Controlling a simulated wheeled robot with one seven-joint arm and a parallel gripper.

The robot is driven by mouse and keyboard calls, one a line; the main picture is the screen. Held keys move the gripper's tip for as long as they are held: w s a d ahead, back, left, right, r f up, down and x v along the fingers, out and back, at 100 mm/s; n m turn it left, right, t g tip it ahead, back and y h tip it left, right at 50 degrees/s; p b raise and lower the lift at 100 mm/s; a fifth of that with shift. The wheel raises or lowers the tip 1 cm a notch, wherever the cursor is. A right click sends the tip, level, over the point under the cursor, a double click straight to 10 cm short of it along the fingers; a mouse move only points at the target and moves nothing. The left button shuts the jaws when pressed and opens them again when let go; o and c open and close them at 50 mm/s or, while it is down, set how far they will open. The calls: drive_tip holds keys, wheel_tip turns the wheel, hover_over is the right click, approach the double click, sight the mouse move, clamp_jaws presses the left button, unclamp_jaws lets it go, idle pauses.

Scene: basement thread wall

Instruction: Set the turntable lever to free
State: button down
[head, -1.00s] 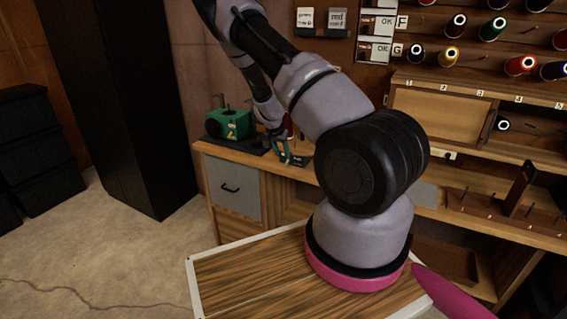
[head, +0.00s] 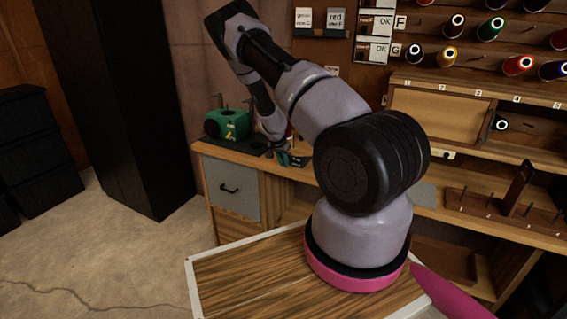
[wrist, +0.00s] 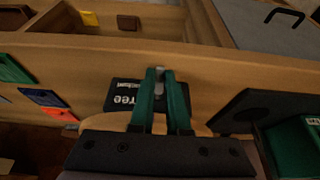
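My gripper (wrist: 162,80) points down at the bench in the wrist view, its two green fingers close together. A small grey piece, which looks like the turntable lever (wrist: 160,74), shows between the fingertips with almost no room beside it. Its lower part is hidden by the fingers. A black label (wrist: 125,92) reading "free" lies just left of the fingers, partly covered. A pale rounded wooden edge shows behind the palm; I cannot tell if it is the turntable. In the head view my gripper (head: 286,158) is small at the bench's left end.
A green machine (head: 228,124) stands on a dark base left of my gripper. Colored tags (wrist: 40,97) lie left in the wrist view. The bench has a grey drawer (head: 233,188). A dark cabinet (head: 120,100) stands to the left, and thread spools (head: 490,28) hang at the right.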

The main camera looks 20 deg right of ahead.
drive_tip(key=shift+d+r, duration=0.1)
drive_tip(key=shift+w+d+r+g+y, duration=0.2)
drive_tip(key=shift+r+g+y, duration=0.2)
drive_tip(key=shift+g+y, duration=0.55)
drive_tip(key=shift+w+d+r+g+y, duration=0.1)
drive_tip(key=shift+r+g+y, duration=0.1)
drive_tip(key=shift+g+y, duration=0.4)
drive_tip(key=shift+w+d+r+g+y, duration=0.1)
drive_tip(key=shift+r+g+y, duration=0.15)
drive_tip(key=shift+y, duration=0.5)
drive_tip(key=c, duration=0.9)
unclamp_jaws()
